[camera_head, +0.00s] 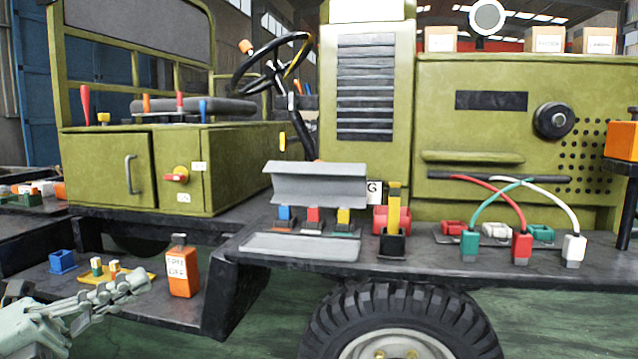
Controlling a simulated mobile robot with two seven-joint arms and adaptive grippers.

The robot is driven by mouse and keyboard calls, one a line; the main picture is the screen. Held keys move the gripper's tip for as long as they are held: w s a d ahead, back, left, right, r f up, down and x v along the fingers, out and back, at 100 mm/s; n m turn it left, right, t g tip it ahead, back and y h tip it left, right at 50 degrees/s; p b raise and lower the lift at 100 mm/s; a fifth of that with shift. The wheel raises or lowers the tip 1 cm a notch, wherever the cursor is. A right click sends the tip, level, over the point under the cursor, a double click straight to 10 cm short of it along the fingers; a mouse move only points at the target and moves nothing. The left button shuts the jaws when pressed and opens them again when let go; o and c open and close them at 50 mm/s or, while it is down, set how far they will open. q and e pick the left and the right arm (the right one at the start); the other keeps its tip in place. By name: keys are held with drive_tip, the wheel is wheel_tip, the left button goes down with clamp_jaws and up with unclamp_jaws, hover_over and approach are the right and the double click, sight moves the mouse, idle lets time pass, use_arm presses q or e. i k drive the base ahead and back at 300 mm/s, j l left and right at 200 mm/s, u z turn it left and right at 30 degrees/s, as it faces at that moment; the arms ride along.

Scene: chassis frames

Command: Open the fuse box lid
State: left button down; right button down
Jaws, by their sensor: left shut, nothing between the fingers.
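The fuse box sits on the dark chassis deck near the middle, with blue, red and yellow fuses (314,217) in a row. Its grey lid (333,186) stands raised behind and above the fuses, tilted, so the fuses show. A flat grey panel (300,247) lies in front of them. My left gripper (138,281) is at the lower left, shut and empty, over the lower step beside the orange bottle and well apart from the lid. My right gripper is not in view.
An orange bottle (183,270) stands on the lower step next to my left gripper. A blue block (62,262) and a yellow tray (100,278) lie to its left. A yellow-handled switch (393,225) and cable plugs (521,248) are right of the fuse box. A tyre (400,312) is below.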

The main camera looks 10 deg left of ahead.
sight(320, 183)
drive_tip(key=i, duration=1.1)
